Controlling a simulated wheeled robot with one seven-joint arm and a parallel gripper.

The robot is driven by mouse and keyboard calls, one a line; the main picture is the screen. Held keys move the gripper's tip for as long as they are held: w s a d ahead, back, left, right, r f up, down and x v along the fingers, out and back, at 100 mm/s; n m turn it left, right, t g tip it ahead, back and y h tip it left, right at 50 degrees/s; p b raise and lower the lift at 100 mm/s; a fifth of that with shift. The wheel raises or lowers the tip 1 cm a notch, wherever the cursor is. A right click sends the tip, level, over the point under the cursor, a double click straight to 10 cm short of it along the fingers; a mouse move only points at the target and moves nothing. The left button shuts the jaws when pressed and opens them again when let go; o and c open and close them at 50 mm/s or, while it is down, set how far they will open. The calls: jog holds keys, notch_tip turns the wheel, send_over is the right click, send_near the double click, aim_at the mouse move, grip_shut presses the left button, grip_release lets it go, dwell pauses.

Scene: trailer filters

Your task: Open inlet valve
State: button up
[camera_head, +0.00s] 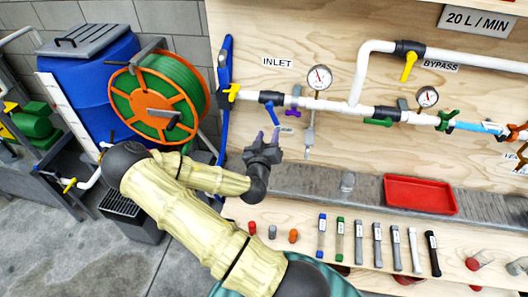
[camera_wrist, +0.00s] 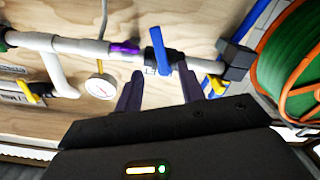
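The inlet valve has a blue lever (camera_head: 272,113) on a black body (camera_head: 268,97) in the white pipe, below and left of the INLET sign (camera_head: 277,62). The lever points down, across the pipe. In the wrist view the blue lever (camera_wrist: 158,48) also crosses the pipe, with the black body (camera_wrist: 176,56) behind it. My gripper (camera_head: 269,137) is just below the lever in the head view. In the wrist view my gripper (camera_wrist: 160,88) is open and empty, its fingers to either side of the lever's line; contact is not visible.
A purple valve (camera_head: 293,112) and gauge (camera_head: 319,78) are right of the lever. Below is a ledge with a red tray (camera_head: 420,194).

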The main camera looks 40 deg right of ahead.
jog(key=p+v, duration=0.3)
jog(key=v, duration=0.2)
jog(key=shift+s+a+p, duration=0.15)
jog(key=shift+p, duration=0.15)
